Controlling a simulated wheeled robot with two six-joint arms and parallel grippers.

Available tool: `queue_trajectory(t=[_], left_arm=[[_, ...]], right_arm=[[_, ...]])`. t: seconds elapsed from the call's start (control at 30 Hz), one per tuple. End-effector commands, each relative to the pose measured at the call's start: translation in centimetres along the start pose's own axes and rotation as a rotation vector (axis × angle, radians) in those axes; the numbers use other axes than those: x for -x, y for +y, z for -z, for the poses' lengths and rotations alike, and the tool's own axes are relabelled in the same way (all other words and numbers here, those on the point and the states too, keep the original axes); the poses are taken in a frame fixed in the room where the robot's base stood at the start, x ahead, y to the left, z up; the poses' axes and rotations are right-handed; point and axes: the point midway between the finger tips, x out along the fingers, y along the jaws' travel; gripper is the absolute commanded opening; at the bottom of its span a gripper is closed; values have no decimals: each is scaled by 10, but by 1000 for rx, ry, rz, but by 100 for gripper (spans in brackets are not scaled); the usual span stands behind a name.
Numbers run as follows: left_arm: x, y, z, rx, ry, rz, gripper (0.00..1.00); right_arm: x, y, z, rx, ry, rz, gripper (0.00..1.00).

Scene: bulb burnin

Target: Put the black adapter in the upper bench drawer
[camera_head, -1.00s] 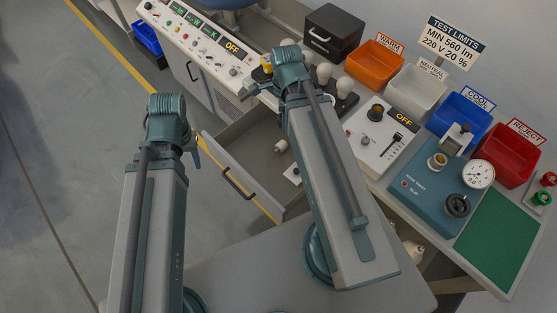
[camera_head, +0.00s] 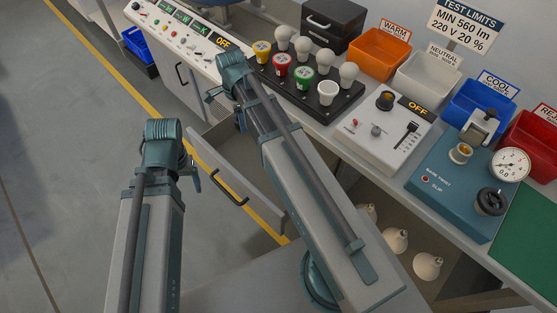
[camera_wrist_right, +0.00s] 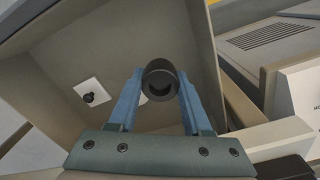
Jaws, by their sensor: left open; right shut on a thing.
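The black adapter (camera_wrist_right: 160,82) is a short dark cylinder with an open end, seen in the right wrist view between my right gripper's two blue fingers. My right gripper (camera_wrist_right: 159,98) is shut on it and holds it over the open bench drawer (camera_wrist_right: 130,40). In the head view the right gripper (camera_head: 240,117) reaches down over the drawer, and its arm hides the adapter and much of the drawer. The drawer front with its dark handle (camera_head: 229,188) faces the aisle. My left gripper (camera_head: 191,178) is open and empty, outside the drawer front.
Inside the drawer lies a white square with a small black piece (camera_wrist_right: 89,92). On the bench stand a black rack (camera_head: 310,92) with several bulbs and coloured sockets, a grey control box (camera_head: 385,135) and coloured bins. Several bulbs (camera_head: 427,265) lie below the bench top.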

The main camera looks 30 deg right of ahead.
Motion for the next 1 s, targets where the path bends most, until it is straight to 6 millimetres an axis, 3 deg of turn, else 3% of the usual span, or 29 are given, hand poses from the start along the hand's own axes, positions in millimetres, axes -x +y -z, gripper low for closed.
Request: queue_trajectory(t=[0.27, 0.6, 0.87, 1.0], left_arm=[[-13, 1, 1, 0, 0, 0, 79], [-61, 6, 4, 0, 0, 0, 79], [-64, 6, 4, 0, 0, 0, 79], [-76, 7, 4, 0, 0, 0, 79]], right_arm=[[-13, 0, 0, 1, 0, 0, 0], [-62, -1, 0, 0, 0, 0, 0], [-64, -1, 0, 0, 0, 0, 0], [-77, -1, 0, 0, 0, 0, 0]])
